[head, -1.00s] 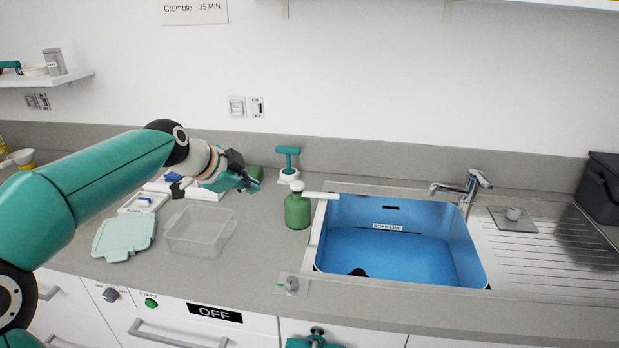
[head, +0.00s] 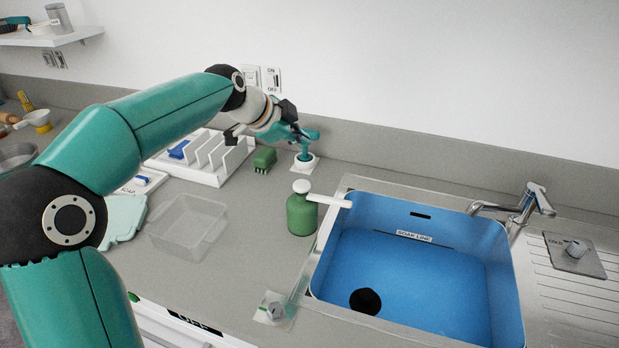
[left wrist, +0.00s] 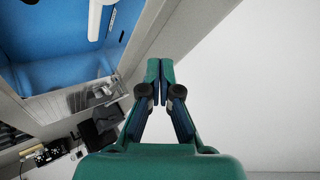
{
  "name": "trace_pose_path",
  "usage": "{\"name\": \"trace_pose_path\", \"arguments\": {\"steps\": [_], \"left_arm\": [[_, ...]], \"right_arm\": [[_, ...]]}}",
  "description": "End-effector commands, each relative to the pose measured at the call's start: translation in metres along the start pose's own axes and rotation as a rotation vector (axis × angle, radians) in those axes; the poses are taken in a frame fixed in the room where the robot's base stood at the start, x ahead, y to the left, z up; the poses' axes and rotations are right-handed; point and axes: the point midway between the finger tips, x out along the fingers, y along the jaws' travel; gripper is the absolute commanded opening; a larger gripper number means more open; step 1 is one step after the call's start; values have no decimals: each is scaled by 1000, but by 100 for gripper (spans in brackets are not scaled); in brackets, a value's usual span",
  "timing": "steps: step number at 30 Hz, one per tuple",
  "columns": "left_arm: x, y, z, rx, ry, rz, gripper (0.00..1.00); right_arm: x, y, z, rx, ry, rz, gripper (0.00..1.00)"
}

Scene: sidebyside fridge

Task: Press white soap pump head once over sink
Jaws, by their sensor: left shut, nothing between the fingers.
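A green soap bottle (head: 301,216) with a white pump head (head: 301,187) stands upright on the counter, left of the blue sink (head: 415,275). Its white spout (head: 330,200) points right, over the sink's left rim. My left gripper (head: 306,134) shows above and beyond the bottle, apart from the pump head. It overlaps a teal T-handled tool on a white base (head: 304,163); I cannot tell whether they touch. In the left wrist view its fingers (left wrist: 159,68) are together and empty, and the sink (left wrist: 50,40) is at upper left. My right gripper is out of view.
A chrome tap (head: 525,205) stands at the sink's back right. A green brush (head: 264,160), a white rack (head: 205,160) and a clear tub (head: 188,228) are left of the bottle.

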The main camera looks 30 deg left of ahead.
Motion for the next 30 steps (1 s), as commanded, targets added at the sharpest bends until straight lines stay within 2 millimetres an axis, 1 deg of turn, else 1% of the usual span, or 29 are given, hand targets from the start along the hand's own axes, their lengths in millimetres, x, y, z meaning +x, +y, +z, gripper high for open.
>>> {"name": "trace_pose_path", "arguments": {"steps": [8, 14, 20, 28, 30], "left_arm": [[2, 0, -1, 1, 0, 1, 0], [7, 4, 4, 0, 0, 1, 0], [22, 16, 16, -1, -1, 2, 0], [47, 34, 35, -2, -2, 1, 0], [54, 39, 40, -2, -1, -1, 0]], "right_arm": [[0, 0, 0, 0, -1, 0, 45], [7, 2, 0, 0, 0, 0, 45], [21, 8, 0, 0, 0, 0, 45], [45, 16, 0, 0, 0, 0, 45], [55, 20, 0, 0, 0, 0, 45]]}}
